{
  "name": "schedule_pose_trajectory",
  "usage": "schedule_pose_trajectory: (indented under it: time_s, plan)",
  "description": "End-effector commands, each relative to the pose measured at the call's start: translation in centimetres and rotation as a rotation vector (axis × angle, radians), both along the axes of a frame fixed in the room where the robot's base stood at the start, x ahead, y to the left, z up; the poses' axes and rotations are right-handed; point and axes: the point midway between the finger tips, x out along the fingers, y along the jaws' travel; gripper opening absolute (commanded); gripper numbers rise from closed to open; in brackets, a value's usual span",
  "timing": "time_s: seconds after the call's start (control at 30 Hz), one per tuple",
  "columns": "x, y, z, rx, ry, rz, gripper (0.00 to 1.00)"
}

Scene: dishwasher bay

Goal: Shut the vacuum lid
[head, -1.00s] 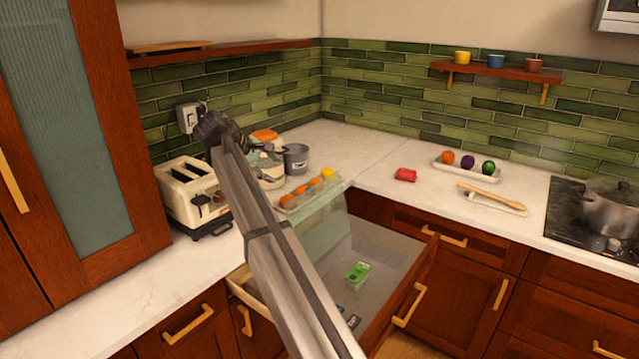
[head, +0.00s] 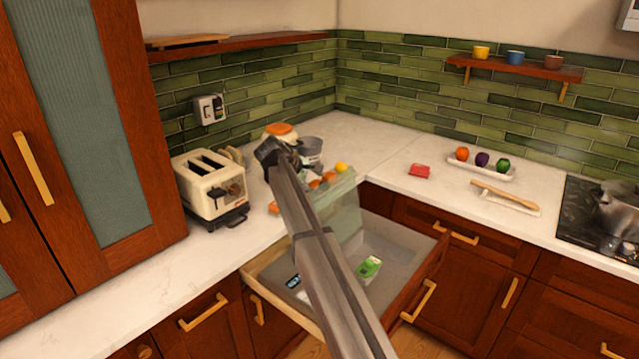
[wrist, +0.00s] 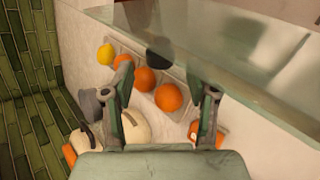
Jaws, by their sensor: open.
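The vacuum lid is a clear greenish glass panel (head: 343,208), raised and tilted up at the back of an open drawer (head: 402,243) that holds a grey basin. In the wrist view the lid (wrist: 235,62) crosses the top right, close to the fingers. My gripper (wrist: 165,84) is open and empty, its two fingers spread over the counter beside the lid. In the head view my arm hides part of the drawer, and the fingertips are hard to make out. I cannot tell whether a finger touches the lid.
Several oranges (wrist: 168,97) and a lemon (wrist: 106,54) lie in a tray behind the lid. A grey pot (head: 309,150) stands near my gripper, a toaster (head: 208,185) to the left. A green pack (head: 368,268) lies in the drawer. The counter right of the corner has free room.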

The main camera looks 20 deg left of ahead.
Motion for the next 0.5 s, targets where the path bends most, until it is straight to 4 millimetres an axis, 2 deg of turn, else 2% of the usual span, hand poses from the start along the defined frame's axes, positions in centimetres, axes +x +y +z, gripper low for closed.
schedule_pose_trajectory:
  time_s: [0.2,0.5]
  plan:
    - [1.3,-0.7,-1.4,0.000,0.000,0.000,0.58]
    - [1.6,-0.8,-1.8,0.001,0.000,0.001,0.58]
